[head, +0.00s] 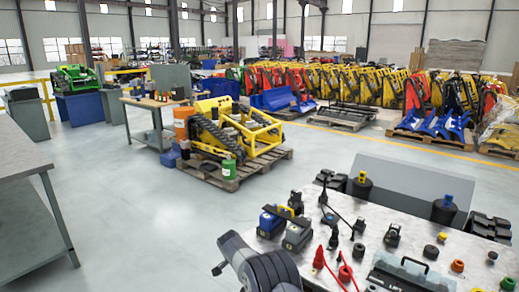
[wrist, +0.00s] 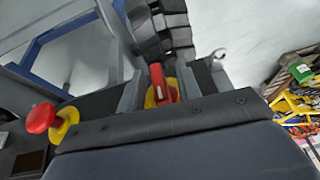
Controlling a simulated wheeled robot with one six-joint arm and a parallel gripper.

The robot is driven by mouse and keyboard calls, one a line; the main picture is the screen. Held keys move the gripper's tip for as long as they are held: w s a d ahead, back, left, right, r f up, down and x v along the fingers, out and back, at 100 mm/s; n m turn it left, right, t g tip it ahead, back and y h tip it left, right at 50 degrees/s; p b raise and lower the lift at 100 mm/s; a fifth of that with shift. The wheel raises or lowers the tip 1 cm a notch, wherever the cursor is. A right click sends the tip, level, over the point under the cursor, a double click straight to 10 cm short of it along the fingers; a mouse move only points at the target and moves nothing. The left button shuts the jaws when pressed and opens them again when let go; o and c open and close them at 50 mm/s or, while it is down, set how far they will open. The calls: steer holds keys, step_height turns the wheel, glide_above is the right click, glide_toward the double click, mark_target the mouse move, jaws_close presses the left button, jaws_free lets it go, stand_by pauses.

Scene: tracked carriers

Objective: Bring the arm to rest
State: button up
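My gripper (wrist: 174,88) shows in the wrist view as two grey fingers standing apart. Nothing is clearly held between them. A red switch on a yellow disc (wrist: 160,85) shows in the gap, seemingly beyond the fingers on a dark body; I cannot tell the distance. A red push button on a yellow collar (wrist: 42,118) is at the left. In the head view, a dark grey part of my arm (head: 262,268) is at the bottom, beside the workbench's left edge. The gripper cannot be made out there.
A workbench (head: 330,215) with tools and several small parts fills the lower right. Another bench (head: 25,155) stands at the left. A yellow tracked carrier (head: 235,130) sits on a pallet (head: 225,175). Open grey floor (head: 130,215) lies between.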

steer(key=shift+r+t+y+p, duration=0.2)
steer(key=shift+t+y+p, duration=0.45)
steer(key=shift+p, duration=1.3)
steer(key=m+t+y+p, duration=0.1)
steer(key=y+p, duration=0.1)
steer(key=p, duration=0.5)
steer(key=shift+d+t, duration=0.1)
steer(key=shift+t, duration=0.15)
steer(key=shift+f+t+y+b, duration=0.4)
steer(key=shift+f+t+y, duration=0.05)
steer(key=shift+t+y, duration=0.1)
steer(key=shift+t+y+b, duration=0.25)
steer(key=shift+y+b, duration=0.05)
steer(key=shift+b, duration=0.9)
steer(key=shift+r, duration=0.1)
steer(key=shift+w+r+b, duration=0.1)
steer(key=shift+r+b, duration=0.2)
steer(key=shift+b, duration=0.15)
